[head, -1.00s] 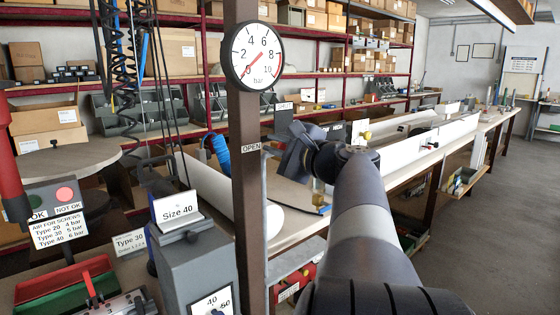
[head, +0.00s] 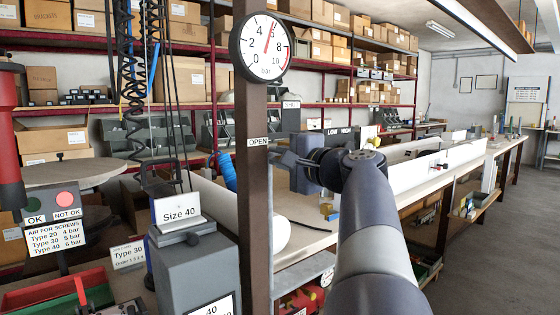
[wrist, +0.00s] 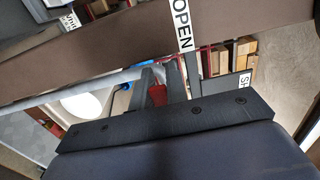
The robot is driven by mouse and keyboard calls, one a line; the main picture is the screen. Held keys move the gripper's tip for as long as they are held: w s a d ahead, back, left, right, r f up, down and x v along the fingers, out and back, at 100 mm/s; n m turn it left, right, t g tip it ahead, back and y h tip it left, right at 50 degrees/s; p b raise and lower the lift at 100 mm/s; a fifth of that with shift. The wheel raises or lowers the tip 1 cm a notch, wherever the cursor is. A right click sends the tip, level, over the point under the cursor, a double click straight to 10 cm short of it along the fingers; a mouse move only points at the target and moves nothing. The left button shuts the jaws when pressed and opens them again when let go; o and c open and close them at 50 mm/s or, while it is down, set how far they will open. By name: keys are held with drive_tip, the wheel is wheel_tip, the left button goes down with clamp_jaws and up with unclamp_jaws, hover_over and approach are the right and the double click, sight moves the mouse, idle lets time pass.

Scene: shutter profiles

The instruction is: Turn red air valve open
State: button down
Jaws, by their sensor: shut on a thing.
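The red valve handle (wrist: 157,95) shows as a small red patch between the fingers in the wrist view. My gripper (wrist: 160,80) is shut on it. In the head view my gripper (head: 284,159) is beside the right edge of the brown post (head: 256,200), near the white OPEN label (head: 258,142). The valve cannot be made out in the head view; the post and gripper hide it. The OPEN label also shows in the wrist view (wrist: 181,25). The round pressure gauge (head: 262,47) on top of the post has its red needle pointing up, near 6 bar.
A grey Size 40 box (head: 195,265) stands left of the post. The sign for screw air (head: 57,236) lists type 40 at 6 bar. A long bench (head: 430,170) runs back at the right. Open floor (head: 485,250) lies right of my arm.

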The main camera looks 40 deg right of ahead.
idle(0.3)
drive_tip(key=c, duration=1.4)
unclamp_jaws()
drive_tip(key=s, duration=1)
drive_tip(key=shift+s+d, duration=0.4)
drive_tip(key=shift+d, duration=0.05)
drive_tip(key=w, duration=1.1)
drive_tip(key=shift+a, duration=0.4)
drive_tip(key=shift+s, duration=0.1)
